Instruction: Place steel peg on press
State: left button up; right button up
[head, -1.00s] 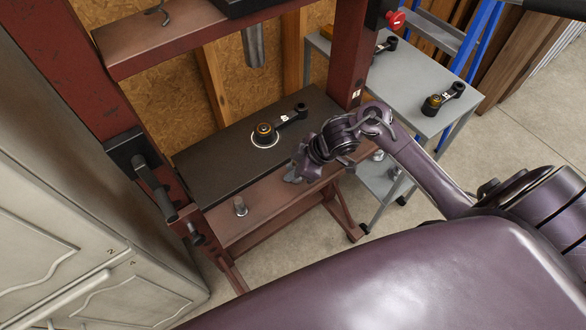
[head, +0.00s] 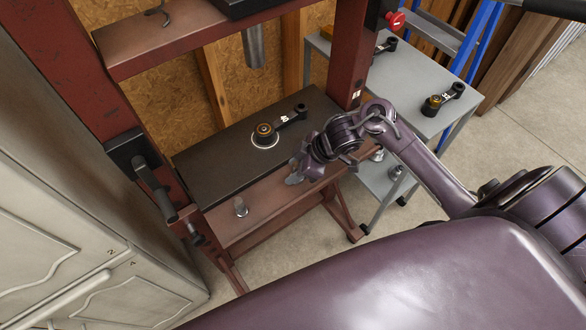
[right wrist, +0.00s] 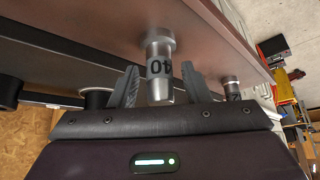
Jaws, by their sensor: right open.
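A steel peg (right wrist: 159,72) marked "40" stands on the red-brown press ledge (right wrist: 80,22), which appears upside down in the right wrist view. My right gripper (right wrist: 148,84) is open, with one finger on each side of this peg and gaps visible. In the head view the right gripper (head: 292,179) is at the ledge's front and hides what is between its fingers. A steel peg (head: 240,207) stands at the ledge's left part. A black link arm with a brass-coloured bush (head: 265,130) lies on the dark press bed (head: 215,172), inside a white ring. My left gripper is not in view.
The press ram (head: 255,48) hangs above the bed. Red press posts (head: 345,55) stand at both sides. A grey cart (head: 400,85) on the right carries another link arm (head: 443,98), and metal cylinders sit on its lower shelf. A pale cabinet (head: 50,250) is close on the left.

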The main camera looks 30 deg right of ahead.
jog(key=v, duration=1.1)
